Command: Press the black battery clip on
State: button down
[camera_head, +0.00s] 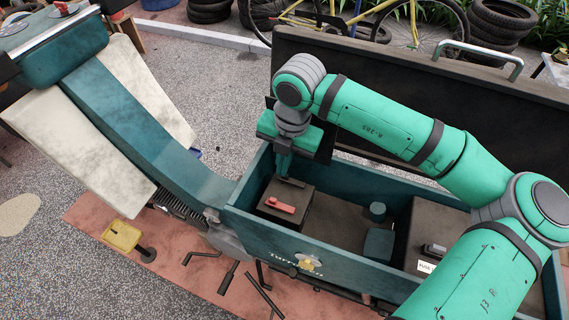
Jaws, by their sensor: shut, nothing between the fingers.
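A dark box-shaped battery (294,198) sits at the left end inside the teal cart bin (250,217). A red clip (280,205) lies on its top toward the near side. A small black piece, which looks like the black battery clip (293,182), is on the battery's top toward the far side. My gripper (283,172) points down over that far side, shut, its tips right by the black clip. I cannot tell whether they touch it. The gripper body hides part of the bin's back wall.
The bin also holds a teal cylinder (377,211), a teal block (379,244) and a dark box (436,225) on the right. A raised black lid (390,95) stands behind. A yellow tray (121,236) and several loose tools lie on the ground in front.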

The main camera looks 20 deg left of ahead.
notch_tip(320, 180, up, 14)
dwell(0.6)
jog(key=shift+d, duration=0.1)
